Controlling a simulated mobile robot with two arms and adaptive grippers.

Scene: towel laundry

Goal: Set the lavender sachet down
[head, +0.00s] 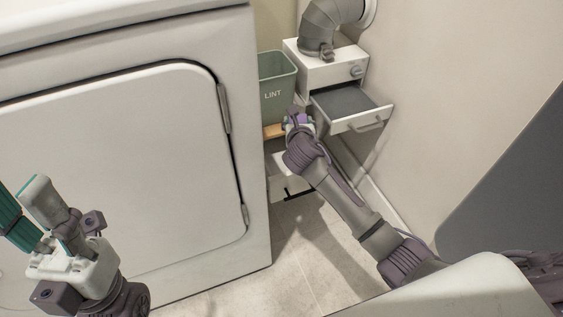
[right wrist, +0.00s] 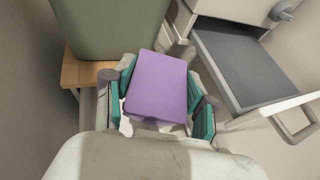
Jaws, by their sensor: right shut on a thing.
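The lavender sachet is a flat purple block (right wrist: 158,82) in the right wrist view. My right gripper (right wrist: 163,100) is shut on it, with a teal-padded finger at each side. In the head view my right gripper (head: 298,124) is beside the dryer, in front of the lint bin and left of the open drawer; only a little purple of the sachet (head: 300,117) shows there. I cannot tell whether the sachet touches anything below it. My left gripper (head: 32,217) is at the lower left in front of the dryer door, its fingers apart and empty.
A green bin marked LINT (head: 275,88) stands on a wooden ledge (head: 274,131). A white box (head: 330,70) with a grey duct has a grey-lined drawer (head: 361,121) pulled out. The dryer (head: 256,210) closes off the left and a wall the right. The floor is clear.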

